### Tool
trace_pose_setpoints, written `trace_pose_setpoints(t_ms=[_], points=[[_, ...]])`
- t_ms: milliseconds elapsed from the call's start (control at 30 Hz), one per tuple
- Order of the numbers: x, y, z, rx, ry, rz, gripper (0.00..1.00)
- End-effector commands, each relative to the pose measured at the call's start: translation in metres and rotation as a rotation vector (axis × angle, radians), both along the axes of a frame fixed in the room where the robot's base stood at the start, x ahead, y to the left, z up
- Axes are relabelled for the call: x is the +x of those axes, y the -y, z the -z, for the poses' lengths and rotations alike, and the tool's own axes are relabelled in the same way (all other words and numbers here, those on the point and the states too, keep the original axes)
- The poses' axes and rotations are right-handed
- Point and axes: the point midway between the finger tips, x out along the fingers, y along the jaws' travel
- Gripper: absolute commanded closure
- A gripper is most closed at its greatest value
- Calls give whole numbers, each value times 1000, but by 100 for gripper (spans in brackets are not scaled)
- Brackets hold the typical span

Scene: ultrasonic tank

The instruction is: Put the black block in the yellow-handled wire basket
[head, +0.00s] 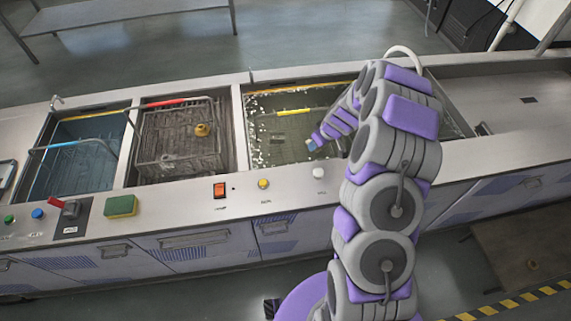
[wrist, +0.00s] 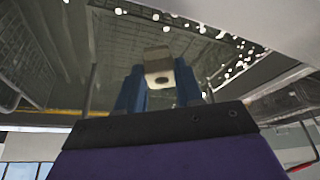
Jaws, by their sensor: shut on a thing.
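My gripper (head: 311,144) is low over the right-hand tank, near its front edge. A dark block-like shape (head: 278,138) shows in this tank, left of my gripper. I cannot tell how deep it lies.
The middle tank holds a wire basket with a red handle (head: 176,102) and a brass-coloured part (head: 202,130). The left tank has a blue handle (head: 62,145). A green-yellow sponge (head: 121,206) and an orange switch (head: 219,190) are on the front ledge.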

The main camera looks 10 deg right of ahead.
Motion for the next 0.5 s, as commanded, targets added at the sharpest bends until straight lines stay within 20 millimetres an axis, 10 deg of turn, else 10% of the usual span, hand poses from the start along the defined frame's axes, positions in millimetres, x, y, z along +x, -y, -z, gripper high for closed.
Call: trace_pose_setpoints(t_ms=[500], points=[[69, -35, 7, -3, 5, -634, 100]])
